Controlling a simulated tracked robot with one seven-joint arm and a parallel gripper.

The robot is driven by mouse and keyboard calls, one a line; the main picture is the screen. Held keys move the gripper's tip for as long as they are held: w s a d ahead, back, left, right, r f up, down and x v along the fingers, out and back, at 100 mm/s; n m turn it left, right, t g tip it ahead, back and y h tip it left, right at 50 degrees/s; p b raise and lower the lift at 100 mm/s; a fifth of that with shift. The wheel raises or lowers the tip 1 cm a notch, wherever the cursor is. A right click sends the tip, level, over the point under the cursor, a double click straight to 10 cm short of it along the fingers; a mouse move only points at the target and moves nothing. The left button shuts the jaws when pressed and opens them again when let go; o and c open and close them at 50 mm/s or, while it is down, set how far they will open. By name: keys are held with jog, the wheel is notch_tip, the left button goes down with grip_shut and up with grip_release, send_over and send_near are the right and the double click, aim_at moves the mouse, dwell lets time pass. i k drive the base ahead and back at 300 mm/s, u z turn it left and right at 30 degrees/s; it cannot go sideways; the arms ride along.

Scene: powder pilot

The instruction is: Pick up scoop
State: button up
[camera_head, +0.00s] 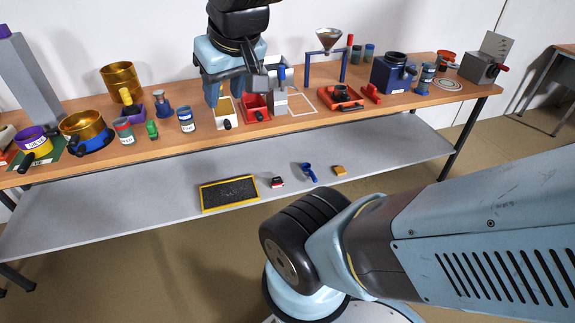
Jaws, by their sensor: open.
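My gripper (236,93) is open and points down over the middle of the workbench. A small blue piece with a handle (309,173), also scoop-like, lies on the lower shelf. I cannot tell for sure which is the scoop. Contact between my gripper and the white or red piece cannot be told.
The wooden bench (330,118) is crowded on the left with jars and brass sieves (121,80). A funnel stand (328,62), a red device (343,97) and a dark-blue machine (392,75) stand right. The grey lower shelf (120,205) holds a black yellow-edged mat (229,194).

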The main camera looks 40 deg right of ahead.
aim_at(307, 167)
jog(key=u, duration=0.75)
jog(key=k, duration=1.6)
jog(key=z, duration=1.8)
jog(key=i, duration=1)
jog(key=u, duration=0.5)
jog(key=k, duration=0.1)
jog(key=z, duration=0.55)
